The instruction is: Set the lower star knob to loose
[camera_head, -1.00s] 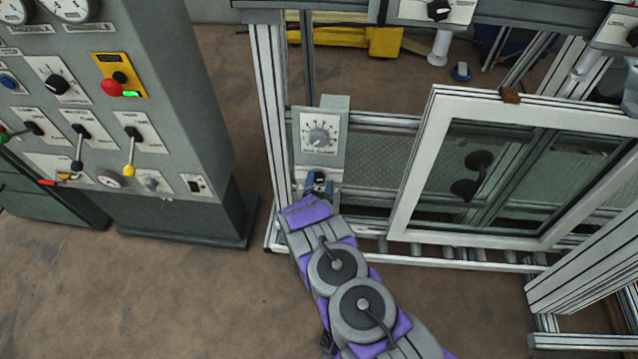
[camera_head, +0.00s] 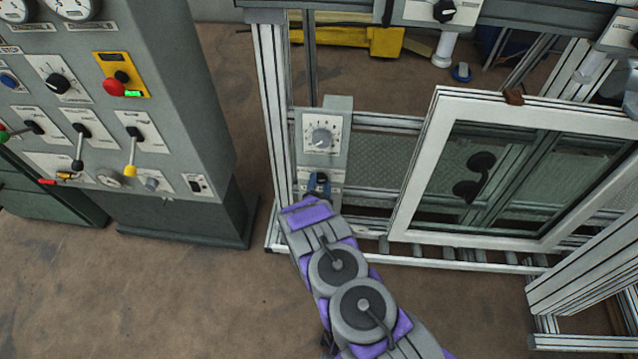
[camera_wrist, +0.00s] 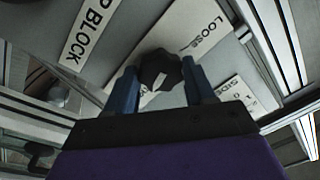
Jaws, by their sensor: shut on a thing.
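The lower star knob (camera_wrist: 160,72) is black with a pale pointer mark. In the wrist view it sits on a white plate (camera_wrist: 190,32) that reads LOOSE. My gripper (camera_wrist: 160,85) has its two blue fingers on either side of the knob, shut on it. In the head view my gripper (camera_head: 318,185) is at the lower part of the grey post panel, below a dial plate. There the knob is hidden by the gripper and arm. The pale mark on the knob points toward the lower left in the wrist view, away from the word LOOSE.
A white-framed window (camera_head: 480,170) stands to the right. A grey control cabinet (camera_head: 110,110) with levers stands at the left. A label reading BLOCK (camera_wrist: 85,35) and another white plate (camera_wrist: 240,95) flank the knob.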

